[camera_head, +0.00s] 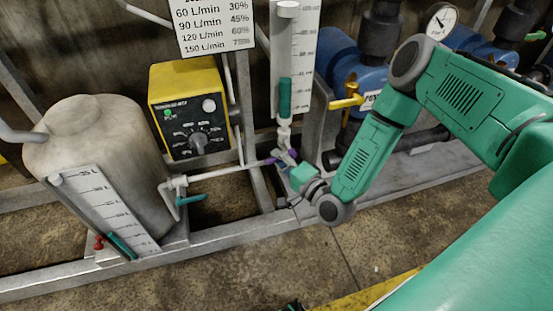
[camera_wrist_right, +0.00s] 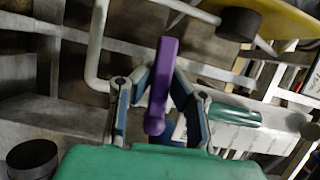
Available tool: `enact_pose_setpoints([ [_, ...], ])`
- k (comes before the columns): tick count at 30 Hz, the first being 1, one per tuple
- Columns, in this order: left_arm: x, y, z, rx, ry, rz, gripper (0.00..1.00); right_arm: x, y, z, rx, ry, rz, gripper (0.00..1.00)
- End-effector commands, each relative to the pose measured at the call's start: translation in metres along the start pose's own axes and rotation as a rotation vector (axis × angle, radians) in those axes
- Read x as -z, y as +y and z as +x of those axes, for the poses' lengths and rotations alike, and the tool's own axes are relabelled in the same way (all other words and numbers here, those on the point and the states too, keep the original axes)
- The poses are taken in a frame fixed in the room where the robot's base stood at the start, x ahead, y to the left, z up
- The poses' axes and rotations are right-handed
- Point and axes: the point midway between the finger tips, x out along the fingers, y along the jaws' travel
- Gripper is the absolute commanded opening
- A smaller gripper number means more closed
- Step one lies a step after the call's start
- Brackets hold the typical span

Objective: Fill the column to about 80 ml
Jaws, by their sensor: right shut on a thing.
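The calibration column (camera_head: 297,45) is a clear upright tube on a white graduated panel behind the frame. Green fills its lower part (camera_head: 285,98); the scale numbers are too blurred to read the level. The column's green part also shows in the right wrist view (camera_wrist_right: 233,115), lying sideways. Below the column is a purple valve handle (camera_head: 272,161). In the right wrist view the purple handle (camera_wrist_right: 161,85) stands between the fingers of my right gripper (camera_wrist_right: 158,95), which is shut on it. The gripper (camera_head: 286,180) is partly hidden in the head view. My left gripper is not seen.
A yellow control box (camera_head: 188,108) with a knob stands left of the column. A pale tank (camera_head: 90,125) with a scale and a teal-handled valve (camera_head: 190,200) are farther left. Blue pumps (camera_head: 345,80) and a yellow handle (camera_head: 346,101) stand close on the right.

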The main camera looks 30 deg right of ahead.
Motion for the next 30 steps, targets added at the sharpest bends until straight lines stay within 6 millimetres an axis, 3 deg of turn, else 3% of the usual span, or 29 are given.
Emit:
enact_pose_setpoints([
  [22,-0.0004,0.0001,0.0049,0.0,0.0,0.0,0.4,-0.0011,0.0024,-0.0072,0.015,-0.005,0.077,0.0],
  [24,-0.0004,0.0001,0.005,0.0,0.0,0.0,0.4,-0.0011,0.0023,-0.0072,0.015,-0.005,0.077,0.31],
  [25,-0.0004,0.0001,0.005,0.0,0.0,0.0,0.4,-0.0011,0.002,-0.0068,0.016,-0.005,0.077,0.35],
  [30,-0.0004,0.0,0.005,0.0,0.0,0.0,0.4,-0.0007,0.0004,-0.0039,0.021,-0.003,0.077,0.35],
])
